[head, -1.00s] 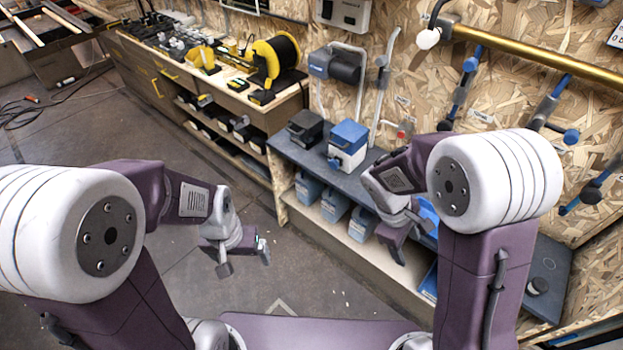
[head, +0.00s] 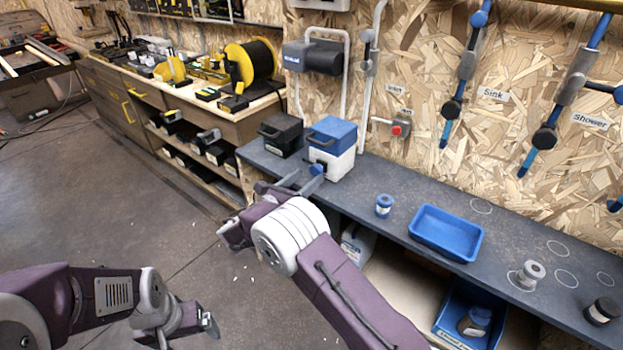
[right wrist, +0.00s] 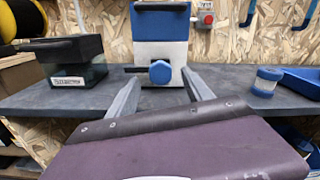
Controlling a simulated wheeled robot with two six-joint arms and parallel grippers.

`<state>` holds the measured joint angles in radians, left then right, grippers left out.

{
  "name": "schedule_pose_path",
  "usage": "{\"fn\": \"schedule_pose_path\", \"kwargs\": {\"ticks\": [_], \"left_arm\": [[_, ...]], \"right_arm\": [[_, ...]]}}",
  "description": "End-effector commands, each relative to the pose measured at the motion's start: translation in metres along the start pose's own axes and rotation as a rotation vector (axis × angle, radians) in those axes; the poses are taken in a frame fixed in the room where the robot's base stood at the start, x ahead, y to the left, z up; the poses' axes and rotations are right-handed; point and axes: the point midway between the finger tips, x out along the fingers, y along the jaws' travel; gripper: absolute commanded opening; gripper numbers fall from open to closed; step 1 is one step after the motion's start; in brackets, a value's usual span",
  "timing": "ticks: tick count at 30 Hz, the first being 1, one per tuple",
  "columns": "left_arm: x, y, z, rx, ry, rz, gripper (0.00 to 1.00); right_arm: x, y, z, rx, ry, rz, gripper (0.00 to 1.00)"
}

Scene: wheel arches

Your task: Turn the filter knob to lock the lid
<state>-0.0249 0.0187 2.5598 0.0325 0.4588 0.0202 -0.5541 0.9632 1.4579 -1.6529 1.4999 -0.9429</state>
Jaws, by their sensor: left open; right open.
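The filter box, a white body (head: 330,164) with a blue lid (head: 332,134), stands on the dark bench; the lid sits on the body. The blue filter knob (right wrist: 160,72) is on its front face, with a dark bar to its left. It also shows in the head view (head: 317,169). My right gripper (right wrist: 160,92) is open and empty, its two fingers pointing at the box, one on each side of the knob's line. I cannot tell whether they touch it. My left gripper (head: 207,325) is open and empty, low at the left over the floor.
A black lidded box (head: 281,134) stands left of the filter. A small blue-and-white jar (head: 384,205) and a blue tray (head: 446,233) are to the right on the bench (head: 400,188). A red valve (head: 397,130) and pipes are on the wall behind.

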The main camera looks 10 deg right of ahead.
Motion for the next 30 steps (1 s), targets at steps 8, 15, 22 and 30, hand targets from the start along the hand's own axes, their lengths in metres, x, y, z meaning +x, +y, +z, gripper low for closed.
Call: {"fn": "schedule_pose_path", "kwargs": {"ticks": [8, 15, 22, 30], "left_arm": [[0.015, 0.0, 0.002, 0.0, 0.0, 0.0, 0.9], [0.015, 0.0, 0.002, 0.0, -0.001, 0.0, 0.9], [0.015, 0.0, 0.002, 0.0, -0.001, 0.0, 0.9], [0.015, 0.0, 0.002, 0.0, 0.0, 0.0, 0.9]], "right_arm": [[0.035, 0.0, -0.001, 0.0, 0.0, 0.0, 0.59], [0.037, 0.0, 0.0, 0.0, 0.001, 0.0, 0.59], [0.036, 0.0, 0.0, 0.001, 0.001, 0.0, 0.0], [0.036, 0.0, 0.0, 0.029, 0.001, 0.001, 0.0]]}}
